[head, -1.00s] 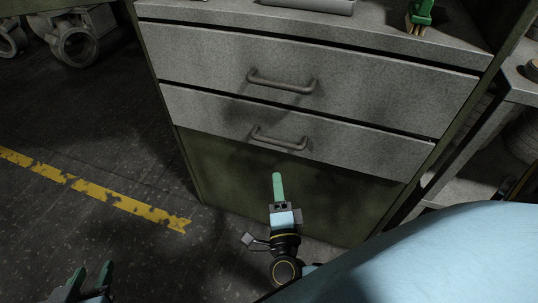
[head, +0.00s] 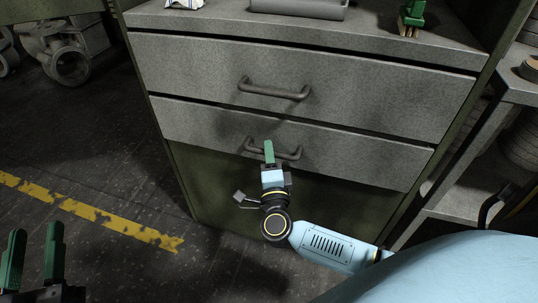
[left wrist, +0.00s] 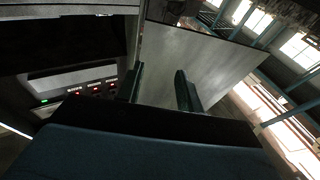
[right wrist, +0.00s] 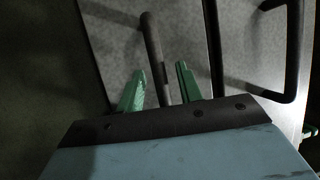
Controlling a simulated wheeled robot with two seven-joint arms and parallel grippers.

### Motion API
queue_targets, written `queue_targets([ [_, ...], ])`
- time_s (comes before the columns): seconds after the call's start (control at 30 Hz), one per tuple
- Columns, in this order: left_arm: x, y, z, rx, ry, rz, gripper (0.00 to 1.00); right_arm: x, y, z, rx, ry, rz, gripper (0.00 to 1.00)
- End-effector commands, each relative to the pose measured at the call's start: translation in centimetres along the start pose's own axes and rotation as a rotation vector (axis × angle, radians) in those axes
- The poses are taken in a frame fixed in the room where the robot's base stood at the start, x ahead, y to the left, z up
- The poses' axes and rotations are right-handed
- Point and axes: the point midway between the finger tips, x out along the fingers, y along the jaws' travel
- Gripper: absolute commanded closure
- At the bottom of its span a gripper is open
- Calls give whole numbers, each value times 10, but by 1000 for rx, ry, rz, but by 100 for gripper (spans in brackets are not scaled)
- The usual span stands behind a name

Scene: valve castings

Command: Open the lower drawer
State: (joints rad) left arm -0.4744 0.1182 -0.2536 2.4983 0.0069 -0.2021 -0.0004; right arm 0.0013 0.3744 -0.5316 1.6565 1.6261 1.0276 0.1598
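The lower drawer (head: 200,126) is the second grey front of the cabinet, shut flush below the upper drawer (head: 390,98). Its dark bar handle (head: 291,156) is partly hidden behind my right gripper (head: 268,152) in the head view. In the right wrist view the lower handle (right wrist: 153,42) runs down between the two green fingertips of my right gripper (right wrist: 160,85), which stand apart on either side of it. Contact cannot be told. My left gripper (head: 34,245) is open and empty at the lower left, away from the cabinet; its parted fingers also show in the left wrist view (left wrist: 158,85).
The upper drawer's handle (head: 275,91) is just above. The cabinet top holds a grey tray-like piece (head: 300,9) and a green-and-brass item (head: 411,18). A metal shelf (head: 455,203) stands close on the right. Floor with a yellow line (head: 90,209) is free at left.

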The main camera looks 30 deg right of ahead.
Motion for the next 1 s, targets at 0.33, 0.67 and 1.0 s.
queue_targets([
  [0.33, 0, 2, -12, -4, 72, 5, 64, 10, 0, 0, -1, 1, 0, 64],
  [0.67, 0, 2, -12, -3, 71, 5, 64, 10, 0, 0, -1, 1, 0, 90],
  [1.0, 0, 2, -12, -3, 70, 5, 64, 9, 0, 0, -1, 1, 0, 100],
])
